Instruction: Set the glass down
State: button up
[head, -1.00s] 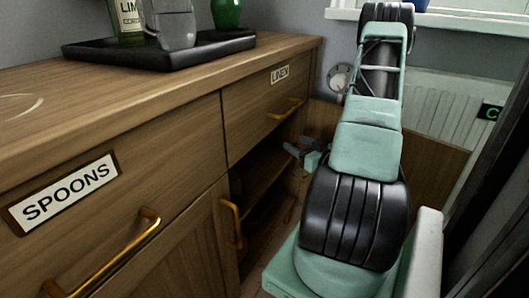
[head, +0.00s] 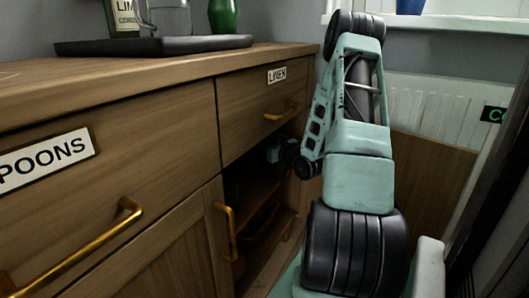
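My gripper (head: 275,153) is at the open, dark compartment (head: 262,185) of the wooden sideboard, below the LINEN drawer (head: 262,98). It is small and dark in the head view, and its fingers are not clear. I cannot tell whether it is open or shut, and I see no glass in it. A clear glass vessel (head: 168,18) stands on the black tray (head: 95,47) on top of the sideboard, cut off by the upper edge of the picture.
A green bottle (head: 223,16) and a labelled bottle (head: 124,14) are at the tray. A SPOONS drawer (head: 120,160) is closed at left. A cabinet door with a brass handle (head: 226,230) borders the compartment. A radiator (head: 425,105) is behind my arm.

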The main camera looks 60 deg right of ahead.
jog(key=shift+f+b, duration=0.3)
jog(key=shift+f, duration=0.6)
jog(key=shift+r, duration=0.15)
jog(key=o, duration=1.4)
jog(key=shift+o, duration=0.2)
